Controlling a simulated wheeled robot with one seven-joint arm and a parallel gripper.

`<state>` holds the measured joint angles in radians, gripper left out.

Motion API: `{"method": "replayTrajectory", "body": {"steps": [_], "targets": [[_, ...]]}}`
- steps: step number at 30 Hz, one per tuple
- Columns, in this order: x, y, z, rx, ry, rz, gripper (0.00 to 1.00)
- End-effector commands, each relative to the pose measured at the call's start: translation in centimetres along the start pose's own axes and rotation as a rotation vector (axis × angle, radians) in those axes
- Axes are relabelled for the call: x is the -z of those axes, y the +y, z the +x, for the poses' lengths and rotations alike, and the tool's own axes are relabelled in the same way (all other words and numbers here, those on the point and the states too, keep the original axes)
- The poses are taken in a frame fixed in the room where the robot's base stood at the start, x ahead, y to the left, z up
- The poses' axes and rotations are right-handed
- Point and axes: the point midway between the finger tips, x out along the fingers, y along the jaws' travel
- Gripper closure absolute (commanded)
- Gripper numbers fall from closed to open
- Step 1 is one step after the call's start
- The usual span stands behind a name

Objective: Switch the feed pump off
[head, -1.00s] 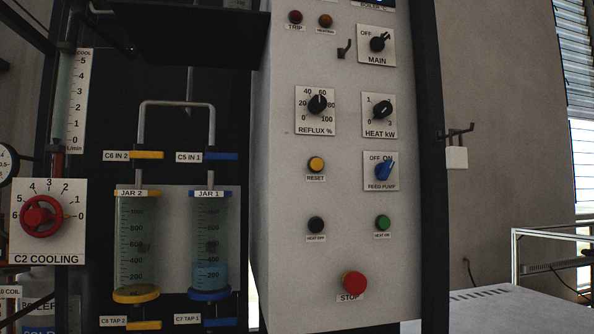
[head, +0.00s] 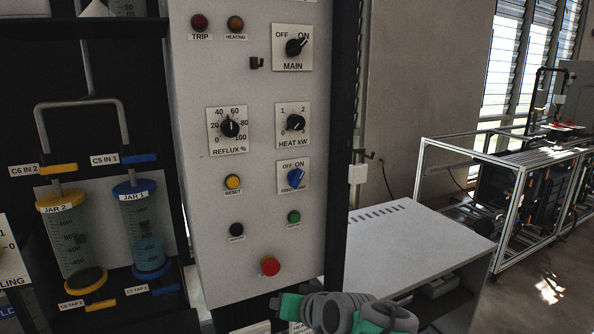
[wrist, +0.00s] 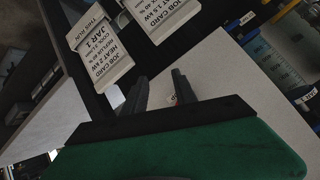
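The feed pump knob (head: 296,179) is blue and sits on a white plate on the right side of the control panel (head: 215,275) in the head view. Its pointer leans up and right, towards ON. OFF is printed at the plate's upper left. My gripper (wrist: 160,78) shows in the wrist view with two dark fingers apart and nothing held between them. The light panel face lies beyond the fingers, with a small red spot seen near them. I cannot make out the feed pump knob in the wrist view. My arm is low in the head view, below the panel.
The red STOP button (head: 270,266), green button (head: 293,217), yellow RESET (head: 233,182), HEAT knob (head: 295,122) and MAIN switch (head: 296,47) are nearby. Job cards (wrist: 105,62) hang in the wrist view. A white bench (head: 425,240) stands right; jars (head: 143,230) stand left.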

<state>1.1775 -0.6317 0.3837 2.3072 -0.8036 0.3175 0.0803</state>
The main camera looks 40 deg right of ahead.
Motion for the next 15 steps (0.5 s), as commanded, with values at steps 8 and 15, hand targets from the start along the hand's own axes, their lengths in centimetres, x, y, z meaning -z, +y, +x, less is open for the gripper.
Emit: {"method": "replayTrajectory", "body": {"steps": [8,15], "targets": [[17.6,-3.1,-14.5,0.166,0.502,0.045,0.66],[20.1,-4.2,-17.6,0.215,0.601,0.042,0.66]]}}
